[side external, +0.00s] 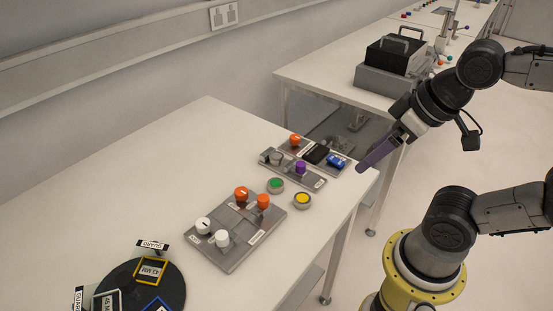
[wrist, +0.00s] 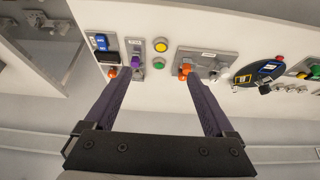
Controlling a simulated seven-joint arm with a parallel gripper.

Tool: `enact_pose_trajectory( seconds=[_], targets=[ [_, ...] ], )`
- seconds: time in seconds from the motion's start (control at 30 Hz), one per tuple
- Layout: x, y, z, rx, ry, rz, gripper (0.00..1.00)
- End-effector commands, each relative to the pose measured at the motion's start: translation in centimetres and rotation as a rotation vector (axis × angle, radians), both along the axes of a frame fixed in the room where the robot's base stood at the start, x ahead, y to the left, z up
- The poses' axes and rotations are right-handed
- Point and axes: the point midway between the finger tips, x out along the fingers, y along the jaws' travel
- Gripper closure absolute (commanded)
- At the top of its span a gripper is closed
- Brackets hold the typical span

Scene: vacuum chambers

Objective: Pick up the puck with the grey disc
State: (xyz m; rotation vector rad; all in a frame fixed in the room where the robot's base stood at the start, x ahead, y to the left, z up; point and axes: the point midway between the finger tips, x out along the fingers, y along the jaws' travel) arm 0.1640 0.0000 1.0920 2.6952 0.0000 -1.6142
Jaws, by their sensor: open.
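I cannot make out a puck with a plain grey disc for certain in either view. Two round grey pucks lie on the table, one with a green disc (side external: 277,184) and one with a yellow disc (side external: 303,199). They also show in the wrist view as green (wrist: 159,63) and yellow (wrist: 161,45). A grey round knob or puck (side external: 275,158) stands on a small plate beside a purple knob (side external: 300,167). My gripper (side external: 362,167) is open and empty, with long purple fingers, above the table's right edge. In the wrist view its fingertips (wrist: 149,74) are wide apart.
A grey plate (side external: 233,251) holds orange and white knobs. Another plate behind holds an orange knob (side external: 295,140), a black block and a blue part (side external: 336,160). A black turntable (side external: 174,286) with framed tiles stands front left. The table's left back is clear.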

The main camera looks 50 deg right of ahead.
Motion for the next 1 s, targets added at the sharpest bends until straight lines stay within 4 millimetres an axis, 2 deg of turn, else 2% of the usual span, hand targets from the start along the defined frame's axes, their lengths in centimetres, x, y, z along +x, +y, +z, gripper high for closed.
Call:
enact_pose_trajectory(
  seconds=[0.2, 0.37, 0.5, 0.6, 0.7, 0.87, 1.0],
  targets=[
    [-0.2, 0.0, 0.1, 0.001, 0.009, -0.003, 0.11],
    [1.6, 0.0, 3.2, 0.003, -0.011, -0.008, 0.11],
    [5.6, -0.4, 6.1, 0.006, 0.027, -0.028, 0.11],
    [9.2, -0.9, 7.3, 0.008, 0.075, -0.048, 0.11],
    [13.1, -1.6, 7.7, 0.011, 0.128, -0.069, 0.11],
    [19.4, -3.1, 6.3, 0.017, 0.22, -0.106, 0.11],
    [24.4, -4.8, 3.3, 0.026, 0.307, -0.137, 0.11]
  ],
)
